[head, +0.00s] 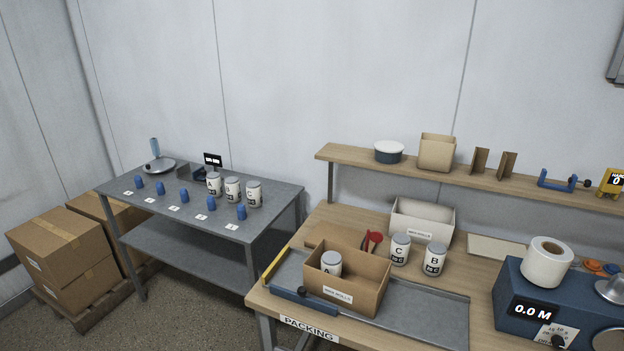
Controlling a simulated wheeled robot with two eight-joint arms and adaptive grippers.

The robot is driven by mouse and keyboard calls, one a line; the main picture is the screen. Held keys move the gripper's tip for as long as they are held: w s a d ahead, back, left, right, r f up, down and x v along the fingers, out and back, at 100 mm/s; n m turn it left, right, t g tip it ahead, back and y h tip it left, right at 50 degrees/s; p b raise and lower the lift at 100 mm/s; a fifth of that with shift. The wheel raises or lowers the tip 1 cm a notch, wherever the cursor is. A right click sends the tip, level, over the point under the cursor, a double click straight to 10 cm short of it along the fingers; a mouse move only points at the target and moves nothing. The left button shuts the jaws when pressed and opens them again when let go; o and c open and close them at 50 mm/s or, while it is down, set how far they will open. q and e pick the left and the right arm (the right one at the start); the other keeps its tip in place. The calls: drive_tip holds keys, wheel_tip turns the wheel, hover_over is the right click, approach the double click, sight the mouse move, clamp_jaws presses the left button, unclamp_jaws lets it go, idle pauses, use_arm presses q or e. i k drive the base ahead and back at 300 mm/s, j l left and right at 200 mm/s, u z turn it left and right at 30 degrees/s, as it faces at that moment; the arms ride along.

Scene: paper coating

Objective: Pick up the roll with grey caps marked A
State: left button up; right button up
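A white roll with a grey cap marked A (331,266) stands upright inside the open cardboard box (372,294) on the wooden packing table. Its lower part is hidden by the box's front wall. Similar rolls marked C (400,250) and B (434,259) stand upright on the table behind and to the right of the box. On the grey table at left stand more such capped rolls: B (232,190), C (254,195) and one whose letter is hard to read (213,185). Neither of my grippers is in view.
A white bin (422,222) stands behind the rolls, with a red tool (372,242) left of it. A blue machine (540,301) with a white paper roll (547,262) is at right. A shelf (350,156) runs above the table. Several small blue pieces (186,195) sit on the grey table.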

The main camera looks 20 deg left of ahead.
sight(214, 185)
drive_tip(key=i+j+z, duration=0.15)
drive_tip(key=j+z, duration=0.25)
drive_tip(key=j, duration=0.25)
drive_tip(key=i+j+z, duration=0.1)
drive_tip(key=j+z, duration=0.3)
drive_tip(key=j, duration=0.3)
drive_tip(key=j+z, duration=0.35)
drive_tip(key=j, duration=0.3)
drive_tip(key=k+j, duration=0.1)
drive_tip(key=j, duration=2.15)
drive_tip(key=k+j, duration=0.15)
drive_tip(key=j, duration=0.95)
